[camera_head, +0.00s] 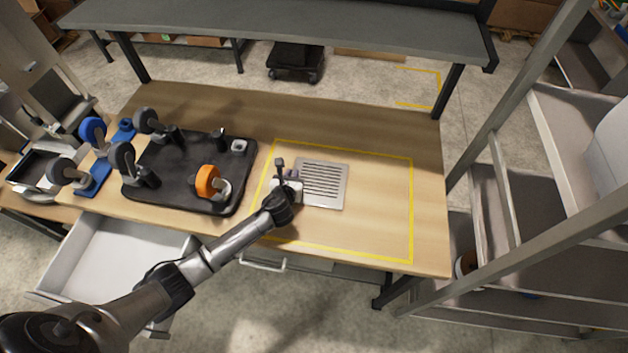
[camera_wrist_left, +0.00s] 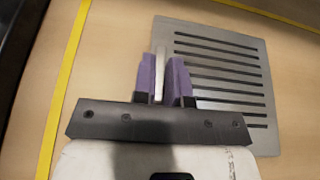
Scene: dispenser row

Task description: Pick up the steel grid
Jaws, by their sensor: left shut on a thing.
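The steel grid (camera_head: 322,183) is a flat grey plate with dark parallel slots. It appears to lie on the wooden table inside a yellow outlined area. My left gripper (camera_head: 291,186) is at the grid's left edge. In the left wrist view, the purple fingers of the left gripper (camera_wrist_left: 164,70) are closed on a narrow pale strip at the left edge of the grid (camera_wrist_left: 225,80). The fingers hide how that strip joins the plate. I cannot tell whether the grid is lifted. My right gripper is not in view.
A black tray (camera_head: 180,184) left of the grid holds an orange-wheeled caster (camera_head: 208,181) and other parts. Grey- and blue-wheeled casters stand farther left. An open white drawer (camera_head: 110,262) projects at the front left. The outlined area (camera_head: 382,205) right of the grid is clear.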

